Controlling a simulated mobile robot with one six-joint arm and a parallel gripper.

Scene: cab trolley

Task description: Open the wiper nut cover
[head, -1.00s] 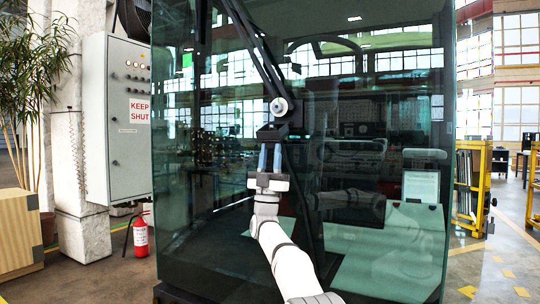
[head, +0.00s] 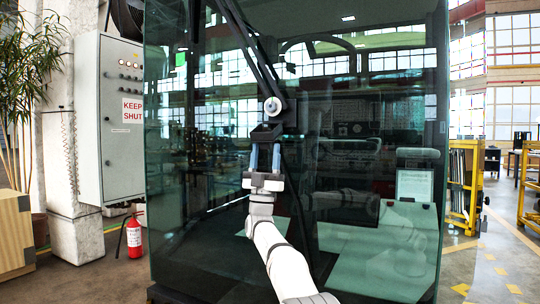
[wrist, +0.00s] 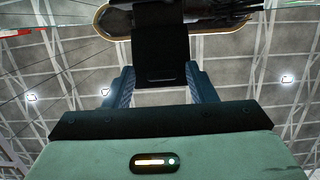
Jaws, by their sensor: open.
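The wiper nut cover (head: 268,132) is a small black flap at the foot of the wiper arm (head: 249,48), just below a pale round nut or cap (head: 273,106). It hangs out from the dark glass. My gripper (head: 266,147) points up from below, its two blue fingers just under the cover's lower edge. In the wrist view the cover (wrist: 160,50) is a black panel ahead, with a finger on either side of it. My gripper (wrist: 160,78) is open. Whether a finger touches the cover I cannot tell.
The large glass cab front (head: 375,150) fills the middle and reflects my arm. A grey cabinet (head: 110,120), a fire extinguisher (head: 135,235) and a wooden crate (head: 14,235) stand at left. Yellow racks (head: 462,185) stand at right, with clear floor between.

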